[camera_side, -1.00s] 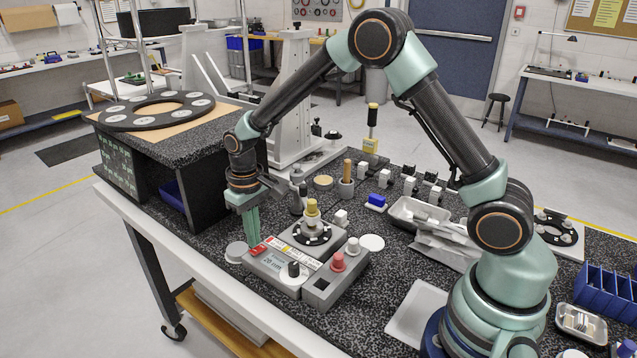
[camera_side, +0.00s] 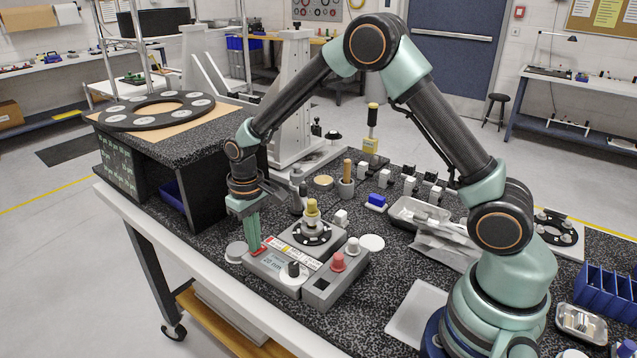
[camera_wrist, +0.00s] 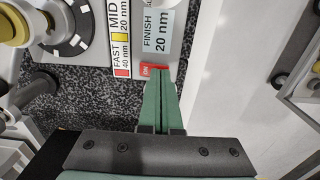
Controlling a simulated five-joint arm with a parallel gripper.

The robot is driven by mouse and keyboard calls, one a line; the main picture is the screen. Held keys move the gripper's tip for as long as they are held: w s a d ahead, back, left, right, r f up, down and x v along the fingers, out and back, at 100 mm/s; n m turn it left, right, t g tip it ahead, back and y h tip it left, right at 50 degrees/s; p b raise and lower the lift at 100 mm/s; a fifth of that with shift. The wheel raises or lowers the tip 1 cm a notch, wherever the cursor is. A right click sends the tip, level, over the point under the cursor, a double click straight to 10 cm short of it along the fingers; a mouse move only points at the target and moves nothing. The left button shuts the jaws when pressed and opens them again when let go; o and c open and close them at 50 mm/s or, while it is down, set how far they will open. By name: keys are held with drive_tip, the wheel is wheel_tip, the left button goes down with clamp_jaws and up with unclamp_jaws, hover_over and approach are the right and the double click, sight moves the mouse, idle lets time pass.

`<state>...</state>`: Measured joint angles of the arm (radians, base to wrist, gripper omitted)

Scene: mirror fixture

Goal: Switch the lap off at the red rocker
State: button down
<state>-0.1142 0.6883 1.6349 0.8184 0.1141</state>
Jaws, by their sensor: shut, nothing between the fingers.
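The red rocker (camera_side: 258,251) sits at the left end of the grey lap unit (camera_side: 290,280). In the wrist view the rocker (camera_wrist: 147,70) shows as a small red patch with white lettering, partly hidden behind my fingertips. My gripper (camera_side: 254,247) points down with its green fingers together and empty. In the wrist view its fingertips (camera_wrist: 160,71) overlap the right part of the rocker; they look at or just above its surface, and I cannot tell whether they press it. The lap's round black plate (camera_side: 325,239) with a brass knob stands behind the rocker.
A pale round disc (camera_side: 236,252) lies to the left. A dark stone-topped stand (camera_side: 205,140) rises behind.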

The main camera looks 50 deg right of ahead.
drive_tip(key=shift+f, duration=0.25)
drive_tip(key=shift+r, duration=3.55)
drive_tip(key=s+d+r+t, duration=0.25)
drive_tip(key=s+r, duration=0.35)
drive_tip(key=r, duration=0.4)
drive_tip(key=s+d+r+t, duration=0.1)
drive_tip(key=s+r, duration=0.1)
drive_tip(key=s, duration=0.3)
drive_tip(key=s+d+r+t, duration=0.1)
drive_tip(key=s+t, duration=0.1)
drive_tip(key=s, duration=0.4)
drive_tip(key=shift+d+r, duration=0.35)
drive_tip(key=shift+r, duration=0.05)
